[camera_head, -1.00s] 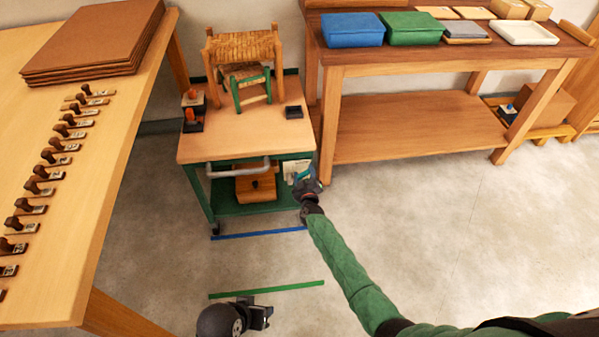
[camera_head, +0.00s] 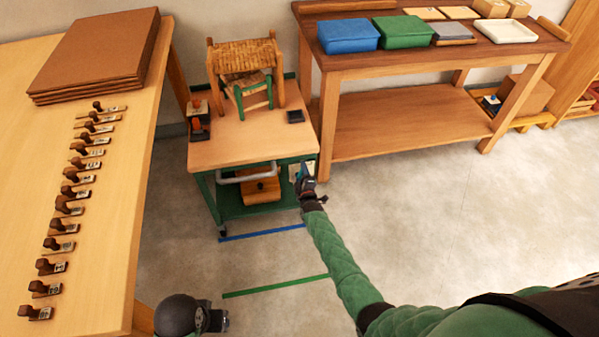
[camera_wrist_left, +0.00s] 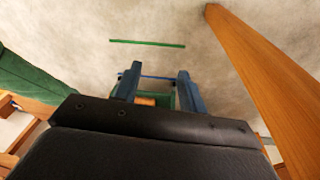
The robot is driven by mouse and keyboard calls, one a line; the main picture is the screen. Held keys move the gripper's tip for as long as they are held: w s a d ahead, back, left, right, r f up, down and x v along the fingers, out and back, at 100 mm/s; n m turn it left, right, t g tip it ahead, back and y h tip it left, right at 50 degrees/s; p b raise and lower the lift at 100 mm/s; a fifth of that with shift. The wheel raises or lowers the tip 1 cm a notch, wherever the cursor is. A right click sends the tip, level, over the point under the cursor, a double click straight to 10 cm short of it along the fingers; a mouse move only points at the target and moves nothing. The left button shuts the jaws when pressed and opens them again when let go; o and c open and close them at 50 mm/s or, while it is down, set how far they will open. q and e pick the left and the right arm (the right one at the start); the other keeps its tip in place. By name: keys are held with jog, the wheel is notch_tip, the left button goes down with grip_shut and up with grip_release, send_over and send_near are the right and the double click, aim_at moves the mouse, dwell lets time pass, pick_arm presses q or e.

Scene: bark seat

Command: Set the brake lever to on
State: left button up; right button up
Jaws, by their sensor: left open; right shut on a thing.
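The green cart (camera_head: 206,187) with a wooden top stands in the middle of the head view, behind a blue floor line. My right gripper (camera_head: 304,178) is at the cart's front right corner, below the top, beside a pale plate (camera_head: 309,167). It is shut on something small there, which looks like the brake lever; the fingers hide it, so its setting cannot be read. My left gripper (camera_head: 219,320) is low in the head view, away from the cart. In the left wrist view its two blue fingers (camera_wrist_left: 159,82) are apart with nothing between them.
A woven-seat stool (camera_head: 245,62) and small blocks stand on the cart. A grey handle (camera_head: 245,175) crosses its front. A table with stamp-like pieces (camera_head: 68,205) is at left, a workbench (camera_head: 420,120) at right. Blue (camera_head: 262,233) and green (camera_head: 275,286) lines mark the open floor.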

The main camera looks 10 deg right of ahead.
jog(key=shift+a+r+n, duration=0.15)
jog(key=shift+a+n, duration=0.55)
jog(key=shift+n, duration=0.3)
pick_arm(q)
jog(key=shift+w+a+f, duration=0.1)
jog(key=shift+w+f, duration=0.1)
jog(key=shift+f, duration=0.45)
jog(key=shift+w+a+f, duration=0.1)
jog(key=shift+w+f, duration=0.05)
jog(key=shift+f, duration=0.45)
pick_arm(e)
jog(key=shift+a+n, duration=0.5)
jog(key=shift+n, duration=0.4)
pick_arm(q)
jog(key=shift+d, duration=0.1)
jog(key=shift+r, duration=0.1)
pick_arm(e)
jog(key=o, duration=1.1)
